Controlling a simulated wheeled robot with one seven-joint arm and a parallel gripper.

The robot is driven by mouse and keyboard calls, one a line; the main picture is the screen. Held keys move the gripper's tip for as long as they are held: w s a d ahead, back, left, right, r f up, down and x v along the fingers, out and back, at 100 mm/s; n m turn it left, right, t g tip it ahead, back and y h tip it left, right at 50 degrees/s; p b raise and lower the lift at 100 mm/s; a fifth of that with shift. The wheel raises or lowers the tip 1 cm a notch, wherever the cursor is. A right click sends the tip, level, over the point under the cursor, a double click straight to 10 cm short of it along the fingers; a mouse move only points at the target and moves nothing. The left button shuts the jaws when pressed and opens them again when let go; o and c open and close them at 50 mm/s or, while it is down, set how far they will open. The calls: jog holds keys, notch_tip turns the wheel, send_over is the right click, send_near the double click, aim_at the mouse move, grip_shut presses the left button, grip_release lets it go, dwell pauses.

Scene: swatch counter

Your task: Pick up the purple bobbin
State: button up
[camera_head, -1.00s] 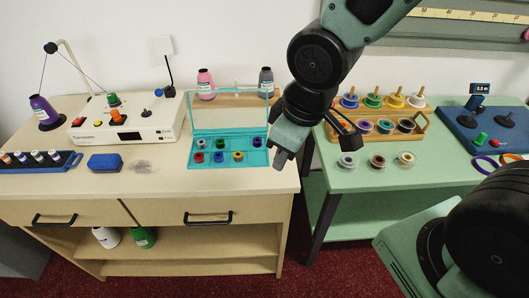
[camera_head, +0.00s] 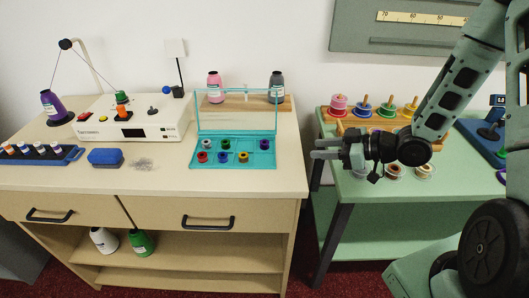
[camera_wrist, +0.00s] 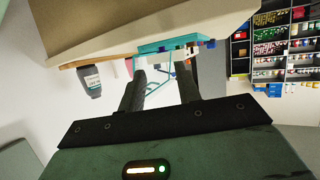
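A small bluish-purple bobbin (camera_head: 264,144) sits at the back right of an open teal box (camera_head: 235,165) on the beige counter. Several other bobbins share the box, including a red one (camera_head: 203,157), a blue one (camera_head: 222,157) and a green one (camera_head: 226,144). My gripper (camera_head: 320,149) is to the right of the box, above the green table's left edge, with its fingers pointing left. It is open and empty. In the wrist view the two fingers (camera_wrist: 162,88) stand apart, with the teal box (camera_wrist: 165,44) beyond them; its bobbins are too small to name.
A pink cone and a grey cone (camera_head: 276,87) stand behind the box's raised clear lid. A purple cone (camera_head: 52,104), a white machine (camera_head: 140,124) and a blue block (camera_head: 105,158) are left. My arm hides part of the bobbin rack on the green table (camera_head: 370,190).

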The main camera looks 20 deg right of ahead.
jog(key=s+d+t+y, duration=0.1)
jog(key=s+d+y, duration=0.1)
jog(key=p, duration=0.1)
send_near(262, 142)
jog(key=shift+w+a+t, duration=0.15)
jog(key=shift+a+t, duration=0.15)
jog(key=shift+f+p+x, duration=0.15)
jog(key=shift+p+x, duration=0.4)
jog(key=shift+x, duration=1.05)
jog(key=shift+f+p+x, duration=0.1)
jog(key=shift+p+x, duration=0.4)
jog(key=shift+x, duration=1.15)
jog(key=shift+d, duration=0.1)
jog(key=c, duration=0.7)
